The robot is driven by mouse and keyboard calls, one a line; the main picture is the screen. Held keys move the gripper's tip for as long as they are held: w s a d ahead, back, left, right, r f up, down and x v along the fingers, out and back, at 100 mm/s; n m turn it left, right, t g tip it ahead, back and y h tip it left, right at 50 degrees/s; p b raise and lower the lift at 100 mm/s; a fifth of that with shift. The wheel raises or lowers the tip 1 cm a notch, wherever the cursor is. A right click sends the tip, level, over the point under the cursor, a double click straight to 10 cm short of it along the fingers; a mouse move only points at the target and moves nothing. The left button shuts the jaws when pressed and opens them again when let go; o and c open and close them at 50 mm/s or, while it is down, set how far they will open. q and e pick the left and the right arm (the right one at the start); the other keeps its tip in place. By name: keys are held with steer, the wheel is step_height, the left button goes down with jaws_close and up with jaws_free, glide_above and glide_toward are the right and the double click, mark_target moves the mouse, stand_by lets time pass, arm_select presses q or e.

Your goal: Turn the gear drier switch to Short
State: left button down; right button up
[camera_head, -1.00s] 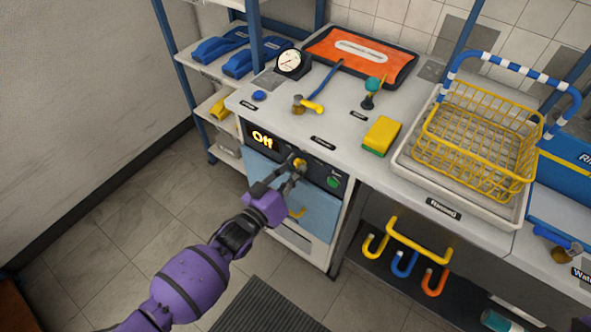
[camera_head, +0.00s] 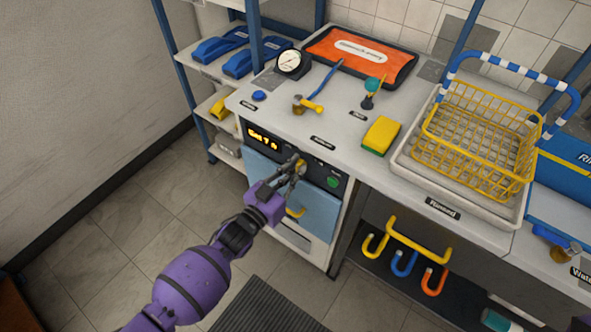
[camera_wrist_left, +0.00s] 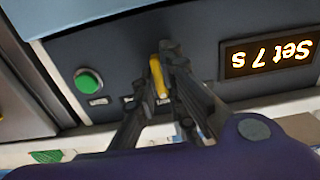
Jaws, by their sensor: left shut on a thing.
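The gear drier is the blue-fronted unit (camera_head: 318,212) under the bench top, with a dark control panel. Its switch is a yellow knob (camera_head: 299,166) in the middle of the panel; the knob also shows in the left wrist view (camera_wrist_left: 158,77). The display (camera_head: 263,137) left of the knob is lit; in the left wrist view the display (camera_wrist_left: 268,58) appears upside down and reads "Set 7 s". My left gripper (camera_head: 296,170) is shut on the knob, its dark fingers (camera_wrist_left: 168,75) on both sides of it. The fingers partly hide the labels around the knob.
A green button (camera_head: 333,182) sits right of the knob on the panel. A yellow handle (camera_head: 296,212) is on the blue door below my gripper. A yellow-green sponge (camera_head: 381,136), hammer (camera_head: 309,105) and gauge (camera_head: 292,63) stand on the bench.

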arm_select(q)
steer(key=c, duration=1.8)
jaws_free()
steer(key=v, duration=1.2)
steer(key=shift+f, duration=0.1)
